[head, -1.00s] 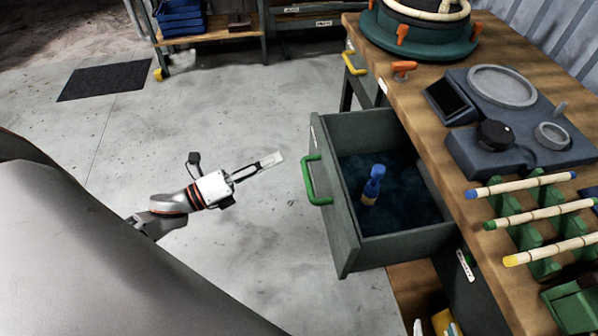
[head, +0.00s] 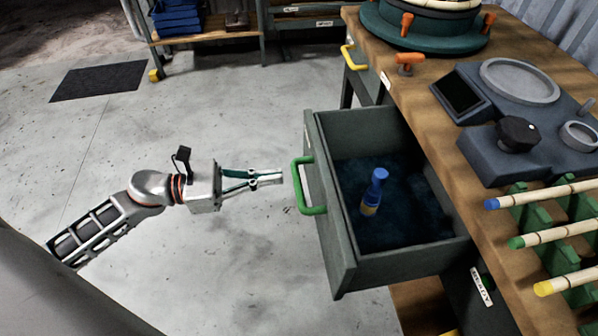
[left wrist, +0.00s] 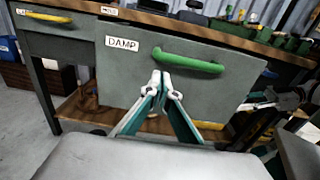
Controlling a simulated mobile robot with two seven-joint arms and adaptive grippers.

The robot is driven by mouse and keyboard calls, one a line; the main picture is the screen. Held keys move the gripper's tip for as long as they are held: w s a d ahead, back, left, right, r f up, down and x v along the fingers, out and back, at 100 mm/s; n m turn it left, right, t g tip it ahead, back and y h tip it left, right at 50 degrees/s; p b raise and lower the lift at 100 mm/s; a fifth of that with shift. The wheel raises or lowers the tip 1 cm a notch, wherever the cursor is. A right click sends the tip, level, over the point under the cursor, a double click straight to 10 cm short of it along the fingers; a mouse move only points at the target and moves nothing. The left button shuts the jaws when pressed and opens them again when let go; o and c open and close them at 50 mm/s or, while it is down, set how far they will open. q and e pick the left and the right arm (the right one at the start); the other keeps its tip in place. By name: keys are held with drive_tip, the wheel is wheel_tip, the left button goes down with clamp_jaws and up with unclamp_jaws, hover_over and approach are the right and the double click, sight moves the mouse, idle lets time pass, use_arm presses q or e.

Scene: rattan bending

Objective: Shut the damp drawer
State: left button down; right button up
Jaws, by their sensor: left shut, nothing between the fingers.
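The damp drawer (head: 330,225) stands pulled out from the workbench, with a dark blue lining and a blue bottle (head: 374,190) with a yellow-brown band inside. Its green handle (head: 303,186) is on the front panel, which also shows in the left wrist view with a white DAMP label (left wrist: 122,44) and the green handle (left wrist: 188,60). My left gripper (head: 280,177) is shut and empty, just left of the handle and pointing at the drawer front. In the left wrist view its fingertips (left wrist: 161,82) appear just below the handle; I cannot tell whether they touch the panel. My right gripper is not identifiable.
The wooden bench top (head: 435,110) holds a grey device with a dial (head: 513,135) and rattan sticks on a green rack (head: 540,235). A yellow-handled drawer (head: 347,57) is farther along. The floor left of the drawer is clear, with a dark mat (head: 98,82).

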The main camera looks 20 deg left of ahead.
sight(314, 171)
use_arm(q)
drive_tip(key=x, duration=0.5)
drive_tip(key=shift+w+d, duration=0.35)
drive_tip(key=shift+d, duration=0.1)
use_arm(e)
drive_tip(key=shift+s+d+f, duration=0.25)
drive_tip(key=shift+f, duration=0.15)
drive_tip(key=shift+r, duration=0.1)
use_arm(q)
drive_tip(key=shift+x, duration=0.8)
drive_tip(key=x, duration=2.1)
use_arm(e)
drive_tip(key=shift+w+a+r, duration=0.1)
drive_tip(key=shift+w+r, duration=0.1)
drive_tip(key=shift+w, duration=0.05)
